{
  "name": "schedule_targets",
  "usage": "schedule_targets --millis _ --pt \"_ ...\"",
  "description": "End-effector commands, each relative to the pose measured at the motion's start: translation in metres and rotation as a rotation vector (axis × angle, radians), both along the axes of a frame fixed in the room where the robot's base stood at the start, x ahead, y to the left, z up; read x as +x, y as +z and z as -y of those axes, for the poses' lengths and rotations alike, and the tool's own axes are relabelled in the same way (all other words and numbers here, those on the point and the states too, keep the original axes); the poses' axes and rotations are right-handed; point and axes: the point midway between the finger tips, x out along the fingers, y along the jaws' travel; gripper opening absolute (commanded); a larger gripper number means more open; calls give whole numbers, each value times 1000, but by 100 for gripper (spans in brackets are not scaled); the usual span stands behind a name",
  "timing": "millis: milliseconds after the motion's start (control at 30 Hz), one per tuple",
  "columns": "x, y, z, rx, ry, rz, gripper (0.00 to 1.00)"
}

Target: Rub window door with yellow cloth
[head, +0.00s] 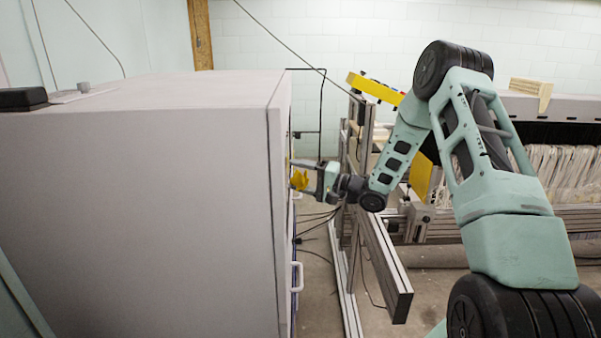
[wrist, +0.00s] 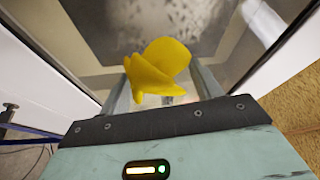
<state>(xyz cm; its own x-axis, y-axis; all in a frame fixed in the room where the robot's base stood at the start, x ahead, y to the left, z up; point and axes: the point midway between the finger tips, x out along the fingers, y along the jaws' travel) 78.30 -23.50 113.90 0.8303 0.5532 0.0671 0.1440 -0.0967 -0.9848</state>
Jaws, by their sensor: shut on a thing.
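The yellow cloth (head: 299,180) is crumpled between the fingers of my gripper (head: 304,174), which is shut on it. In the wrist view the cloth (wrist: 155,68) sticks out past the fingertips, and the gripper (wrist: 165,85) shows behind it. The window door is on the right-facing front of the grey cabinet (head: 150,180), seen almost edge-on in the head view. In the wrist view its glass pane (wrist: 95,28) lies straight ahead, between white frame edges. The cloth is close to the pane; I cannot tell whether they touch.
A white handle (head: 298,276) is lower on the cabinet front. A metal profile frame (head: 378,255) stands close behind and below my arm. A loom with white threads (head: 570,170) is at the right. Cables (head: 315,218) lie on the floor in the narrow gap between cabinet and frame.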

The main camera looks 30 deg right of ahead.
Motion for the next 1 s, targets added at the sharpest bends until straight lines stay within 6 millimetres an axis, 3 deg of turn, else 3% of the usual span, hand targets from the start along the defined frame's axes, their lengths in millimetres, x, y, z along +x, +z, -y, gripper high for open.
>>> schedule_targets --millis 1000 --pt "-48 1 -31 1 2 0 46"
